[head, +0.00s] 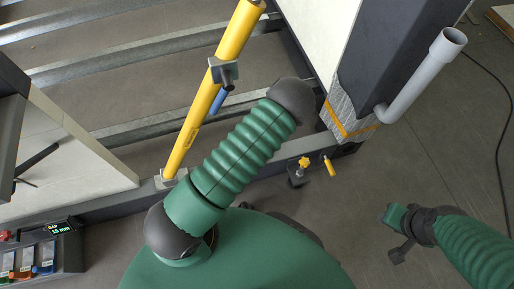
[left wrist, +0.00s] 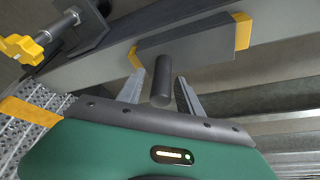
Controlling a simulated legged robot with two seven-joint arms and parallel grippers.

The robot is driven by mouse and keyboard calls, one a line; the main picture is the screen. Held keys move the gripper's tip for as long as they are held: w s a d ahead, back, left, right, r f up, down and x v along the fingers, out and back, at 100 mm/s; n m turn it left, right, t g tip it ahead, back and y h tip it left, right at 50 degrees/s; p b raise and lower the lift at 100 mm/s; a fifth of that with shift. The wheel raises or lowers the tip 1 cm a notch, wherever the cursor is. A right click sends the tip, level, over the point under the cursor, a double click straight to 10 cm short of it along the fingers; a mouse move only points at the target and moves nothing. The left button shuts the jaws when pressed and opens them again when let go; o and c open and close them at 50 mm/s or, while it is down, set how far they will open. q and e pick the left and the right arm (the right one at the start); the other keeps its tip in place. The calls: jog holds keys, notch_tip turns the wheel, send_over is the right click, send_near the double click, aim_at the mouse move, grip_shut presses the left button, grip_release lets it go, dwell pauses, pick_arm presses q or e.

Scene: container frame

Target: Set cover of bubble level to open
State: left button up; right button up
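In the left wrist view a grey bar with yellow ends (left wrist: 195,42) sits against a grey beam; it looks like the bubble level with its cover. A dark round peg (left wrist: 162,78) sticks out from it toward me. My left gripper (left wrist: 158,84) is open, its two fingers on either side of the peg, with gaps visible on both sides. Whether the cover is open or closed cannot be told. In the head view my left gripper is hidden beyond my green arm. My right gripper (head: 397,228) is at the lower right, over the floor, far from the level; its fingers are unclear.
A yellow-knobbed clamp (left wrist: 28,46) is near the level.

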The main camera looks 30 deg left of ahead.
pick_arm(q)
grip_shut()
dwell(1.2)
